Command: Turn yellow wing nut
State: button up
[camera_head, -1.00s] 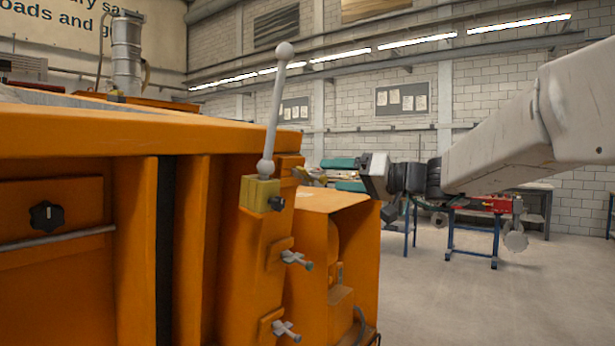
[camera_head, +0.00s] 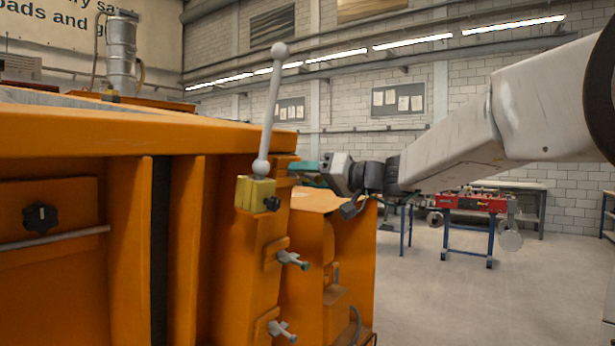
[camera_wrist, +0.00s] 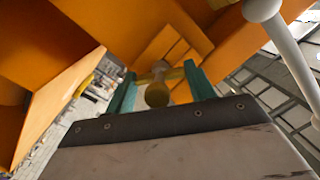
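In the wrist view a wing nut with a yellow wing (camera_wrist: 174,73) and a dull round end facing me shows between the two teal fingers of my gripper (camera_wrist: 160,72). The fingers are apart, with a gap on each side of the round end; I cannot tell whether they touch the wings. The yellow wing nut is not clearly visible there. Two grey wing nuts (camera_head: 291,260) (camera_head: 282,331) stick out lower on the orange frame.
A grey ball-ended lever (camera_head: 270,110) rises from a yellow block (camera_head: 255,193) near my gripper; it also shows at the wrist view's right (camera_wrist: 295,55). The orange sandbed (camera_head: 90,135) fills the left. A red-topped workbench (camera_head: 470,203) stands behind; floor on the right is clear.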

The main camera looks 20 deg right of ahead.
dwell(0.3)
jog(key=m, duration=0.3)
jog(key=m+y, duration=0.1)
jog(key=m, duration=0.1)
jog(key=shift+f+m+y, duration=0.15)
jog(key=shift+m+y, duration=0.15)
jog(key=shift+m, duration=0.1)
jog(key=m+y, duration=0.1)
jog(key=m, duration=0.5)
jog(key=shift+f, duration=0.1)
jog(key=m+t, duration=0.1)
jog(key=m, duration=0.2)
jog(key=shift+m+y, duration=0.3)
jog(key=shift+m, duration=0.1)
jog(key=m+t, duration=0.1)
jog(key=m, duration=0.3)
jog(key=shift+f, duration=0.1)
jog(key=m+t, duration=0.1)
jog(key=m, duration=0.3)
jog(key=m+t+h, duration=0.1)
jog(key=m, duration=0.3)
jog(key=shift+a+f, duration=0.1)
jog(key=shift+h, duration=0.3)
jog(key=o, duration=1)
